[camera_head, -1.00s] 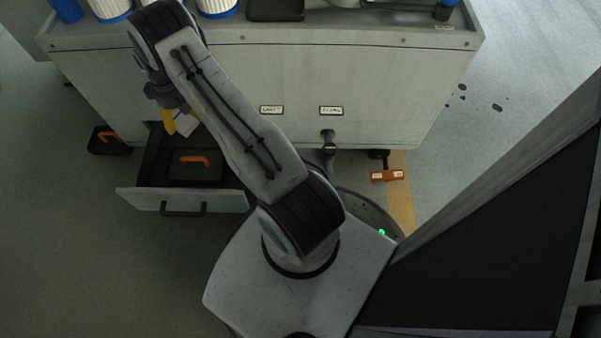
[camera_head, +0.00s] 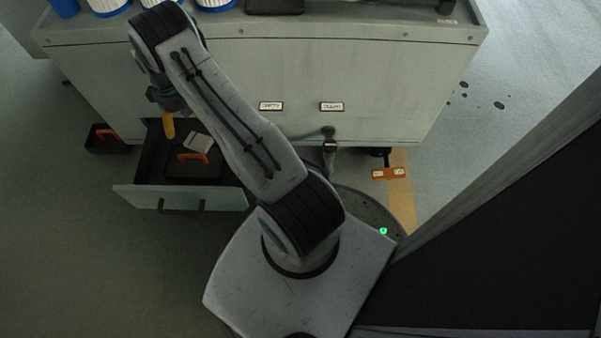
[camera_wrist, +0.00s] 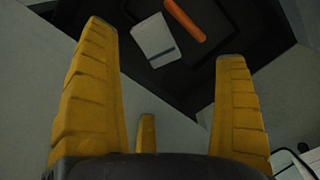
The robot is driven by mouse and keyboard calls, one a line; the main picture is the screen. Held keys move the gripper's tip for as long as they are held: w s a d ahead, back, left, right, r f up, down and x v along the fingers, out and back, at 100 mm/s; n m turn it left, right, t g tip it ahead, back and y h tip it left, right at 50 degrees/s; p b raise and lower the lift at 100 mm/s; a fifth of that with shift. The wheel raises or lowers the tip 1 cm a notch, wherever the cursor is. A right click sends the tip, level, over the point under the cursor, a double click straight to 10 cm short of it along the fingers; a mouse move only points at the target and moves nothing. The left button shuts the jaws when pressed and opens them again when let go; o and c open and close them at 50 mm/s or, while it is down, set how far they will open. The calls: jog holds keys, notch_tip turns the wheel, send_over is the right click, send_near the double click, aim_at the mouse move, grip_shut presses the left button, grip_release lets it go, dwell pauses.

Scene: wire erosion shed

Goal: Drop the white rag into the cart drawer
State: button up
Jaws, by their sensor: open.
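The white rag (camera_head: 199,142) lies inside the open cart drawer (camera_head: 135,198), on or against a black case with an orange handle. In the wrist view the rag (camera_wrist: 153,37) shows as a pale folded piece with a dark stripe, beside the orange handle. My gripper (camera_head: 168,126) is above the left part of the drawer, apart from the rag. Its yellow fingers (camera_wrist: 165,90) are spread wide in the wrist view, with nothing between them. In the head view my arm hides part of the gripper.
The black case (camera_head: 190,168) with the orange handle fills much of the drawer. The grey cart (camera_head: 250,70) carries blue-and-white filters (camera_head: 108,6) on top. Another black case (camera_head: 106,139) stands on the floor at left. A dark panel (camera_head: 500,230) stands at right.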

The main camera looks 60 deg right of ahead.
jog(key=shift+w+r, duration=0.15)
notch_tip(320, 180, up, 12)
dwell(0.7)
dwell(0.6)
